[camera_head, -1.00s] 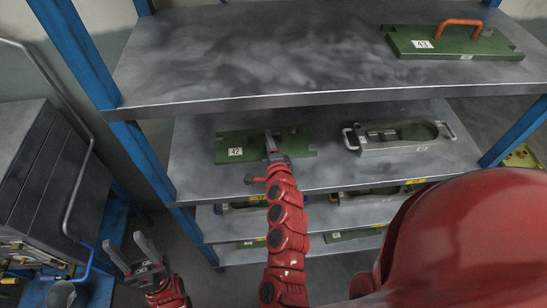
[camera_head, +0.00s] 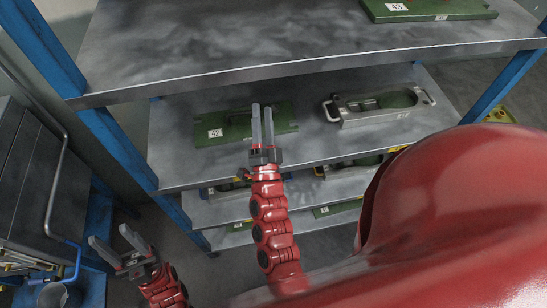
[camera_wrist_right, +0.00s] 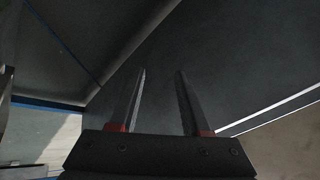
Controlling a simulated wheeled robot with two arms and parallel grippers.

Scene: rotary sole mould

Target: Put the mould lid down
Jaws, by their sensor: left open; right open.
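The mould lid (camera_head: 232,124), a green plate with a white 42 label, lies flat on the middle shelf (camera_head: 180,160) in the head view. My right gripper (camera_head: 262,106) is open and empty, its fingers overlapping the lid's right part in the picture. The fingers hide part of the lid. In the right wrist view the right gripper (camera_wrist_right: 160,72) shows two parted fingers with nothing between them, against dark surfaces; the lid cannot be made out there. My left gripper (camera_head: 108,234) is open and empty at the lower left, away from the shelf.
A silver mould frame (camera_head: 390,117) with side handles stands right of the lid on the same shelf. Another green lid (camera_head: 430,10), labelled 43, lies on the upper shelf (camera_head: 230,55). Blue posts (camera_head: 120,150) bound the rack. A grey cabinet (camera_head: 35,175) stands at left.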

